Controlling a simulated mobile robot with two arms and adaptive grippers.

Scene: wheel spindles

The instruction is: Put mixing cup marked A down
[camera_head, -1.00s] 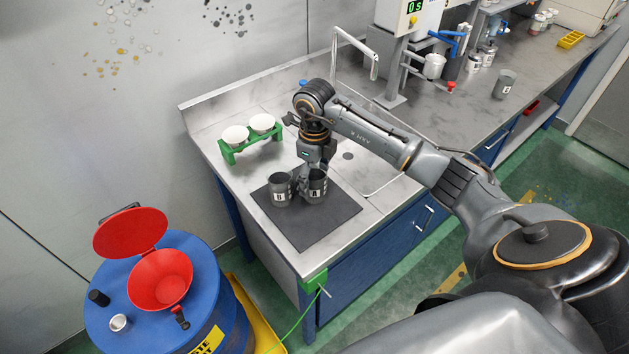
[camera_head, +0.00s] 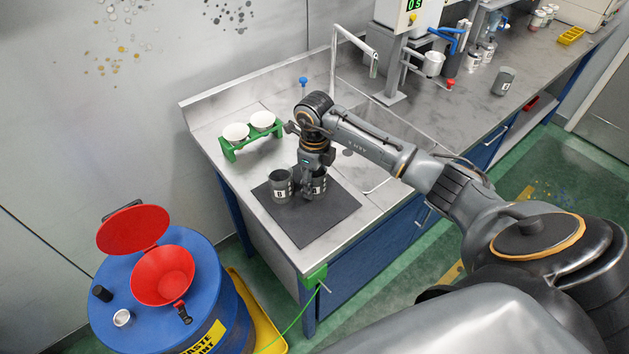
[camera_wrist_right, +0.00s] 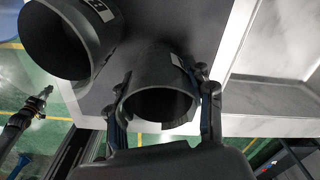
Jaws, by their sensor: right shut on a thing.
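The mixing cup marked A (camera_head: 319,184) is a dark grey cup with a white label, upright at the dark mat (camera_head: 318,222) on the steel bench. My right gripper (camera_head: 309,189) is shut on it from above and hides part of it. In the right wrist view the gripper's fingers (camera_wrist_right: 163,100) hold both sides of cup A (camera_wrist_right: 160,82). Whether its base touches the mat is hard to tell. The cup marked B (camera_head: 280,188) stands close to its left, and also shows in the right wrist view (camera_wrist_right: 62,40). My left gripper is out of view.
A green rack (camera_head: 250,136) with two white bowls stands behind the mat. A sink lies to the right. A blue drum (camera_head: 215,290) with a red funnel (camera_head: 163,273) stands left of the bench. The mat's front is bare.

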